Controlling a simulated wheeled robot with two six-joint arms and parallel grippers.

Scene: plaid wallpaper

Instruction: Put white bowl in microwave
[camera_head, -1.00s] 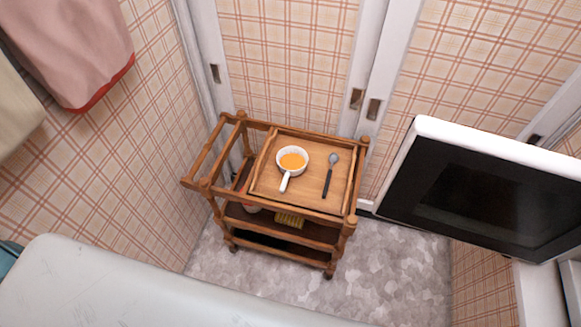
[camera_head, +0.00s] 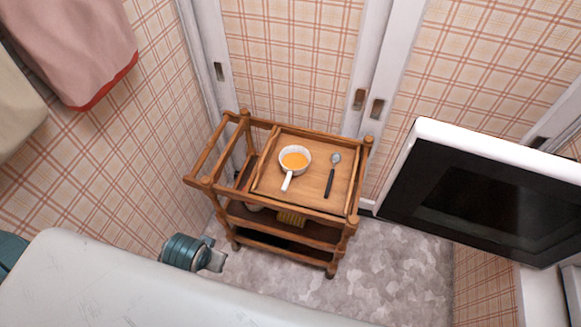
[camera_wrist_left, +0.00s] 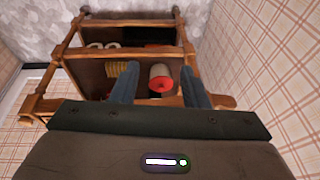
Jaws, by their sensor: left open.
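The white bowl (camera_head: 286,181), with a handle and orange contents, sits upright on the wooden tray (camera_head: 313,203) on top of a cart. A white-edged black panel with a dark window (camera_head: 470,200) at the right looks like the microwave's door, standing open. The microwave's inside is not visible. My left gripper (camera_head: 213,259) is low, left of the cart and well below the bowl. In the left wrist view my left gripper (camera_wrist_left: 159,68) is open and empty, its fingers pointing toward the cart's lower shelves. My right gripper is not in view.
A spoon (camera_head: 331,175) lies on the tray right of the bowl. The wooden cart (camera_head: 205,167) has rails and lower shelves. A red-ended can (camera_wrist_left: 160,78) and a yellow item (camera_wrist_left: 118,69) are on a lower shelf. Walls close in behind and left; floor is free right of the cart.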

